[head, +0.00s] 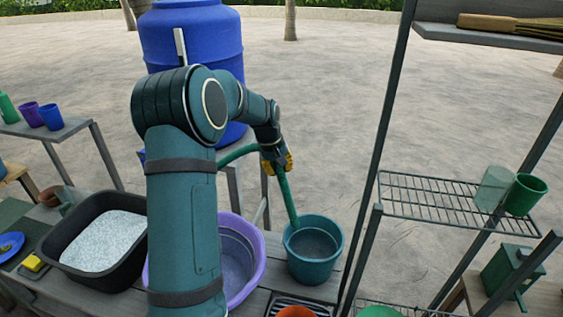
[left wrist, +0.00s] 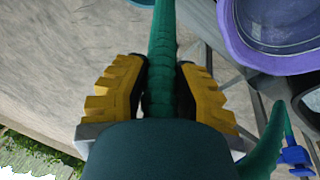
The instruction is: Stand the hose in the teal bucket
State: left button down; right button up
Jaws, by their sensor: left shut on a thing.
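The green hose (head: 285,192) comes from beside the blue barrel, passes through my left gripper and slopes down to the teal bucket. My left gripper (head: 277,163) is shut on the hose above and a little left of the bucket. In the left wrist view the yellow fingers (left wrist: 158,95) clasp the hose (left wrist: 162,50) from both sides. The teal bucket (head: 331,247) stands upright on the bench. The hose's lower end overlaps the bucket's back left rim; I cannot tell how deep it reaches. My right gripper is not in view.
A purple basin (head: 258,255) stands left of the bucket, partly behind my arm. A black tub (head: 75,265) of pale grains is farther left. The blue barrel (head: 205,35) is behind. A wire shelf rack (head: 430,200) with green cups stands close on the right.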

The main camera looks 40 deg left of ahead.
aim_at(290, 202)
pick_arm(q)
jog(key=d+f+b, duration=0.1)
jog(key=f+b, duration=0.1)
jog(key=f, duration=0.2)
jog(key=f+b, duration=0.3)
jog(key=f, duration=0.1)
jog(key=w+d+f+b, duration=0.1)
jog(key=f+b, duration=0.2)
jog(key=shift+w+d+f, duration=0.1)
jog(key=shift+d+f, duration=0.25)
jog(key=shift+f, duration=0.05)
jog(key=f+b, duration=0.1)
jog(key=f, duration=0.1)
jog(key=d+f+b, duration=0.1)
jog(key=f, duration=0.1)
jog(key=f+b, duration=0.2)
jog(key=shift+w+d, duration=0.25)
jog(key=shift+w, duration=0.05)
jog(key=shift+w+d+f+b, duration=0.1)
jog(key=shift+d+f+b, duration=0.1)
jog(key=shift+f+b, duration=0.4)
jog(key=shift+f, duration=0.15)
